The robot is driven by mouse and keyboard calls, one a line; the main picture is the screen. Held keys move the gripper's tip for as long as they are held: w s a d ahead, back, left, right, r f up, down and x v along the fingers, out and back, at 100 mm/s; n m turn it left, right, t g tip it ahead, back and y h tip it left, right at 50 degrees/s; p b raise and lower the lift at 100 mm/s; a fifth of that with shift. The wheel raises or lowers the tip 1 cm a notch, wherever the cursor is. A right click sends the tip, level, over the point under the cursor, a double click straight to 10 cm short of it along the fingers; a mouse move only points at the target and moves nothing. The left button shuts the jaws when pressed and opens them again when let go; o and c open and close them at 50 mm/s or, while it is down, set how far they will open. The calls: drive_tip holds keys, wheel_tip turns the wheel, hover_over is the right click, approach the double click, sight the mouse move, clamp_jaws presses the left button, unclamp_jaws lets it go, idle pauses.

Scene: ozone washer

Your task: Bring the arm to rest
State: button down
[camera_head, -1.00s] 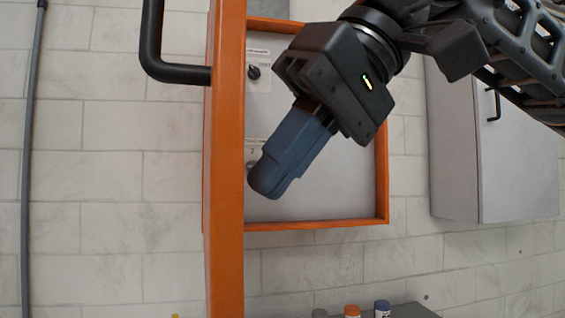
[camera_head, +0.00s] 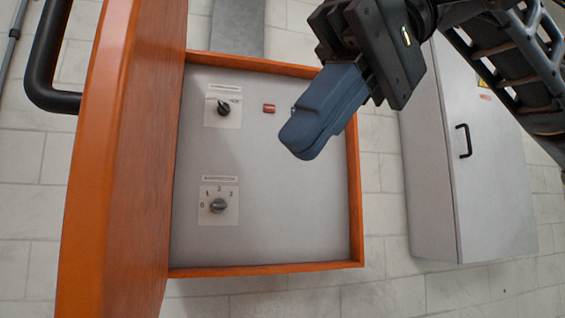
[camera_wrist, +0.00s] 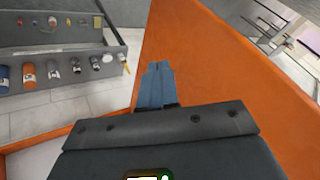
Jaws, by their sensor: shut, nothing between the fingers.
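My gripper (camera_head: 307,143) has blue-grey fingers pressed together with nothing between them. In the head view it hangs from the upper right, pointing down and left, in front of the upper right part of the orange-framed control panel (camera_head: 285,225). In the wrist view the shut fingers (camera_wrist: 157,72) show in front of the orange door (camera_wrist: 205,60). I cannot tell whether they touch anything. My arm comes in from the top right of the head view.
The open orange door (camera_head: 115,150) with a black handle (camera_head: 45,65) stands left. The panel holds an upper knob (camera_head: 223,107), a lower knob (camera_head: 218,205) and a red switch (camera_head: 268,108). A grey cabinet (camera_head: 495,180) stands right. A grey rack (camera_wrist: 60,65) holds several fittings.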

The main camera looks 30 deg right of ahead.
drive_tip(key=shift+v, duration=0.95)
drive_tip(key=shift+s+a, duration=0.15)
drive_tip(key=shift+s, duration=0.05)
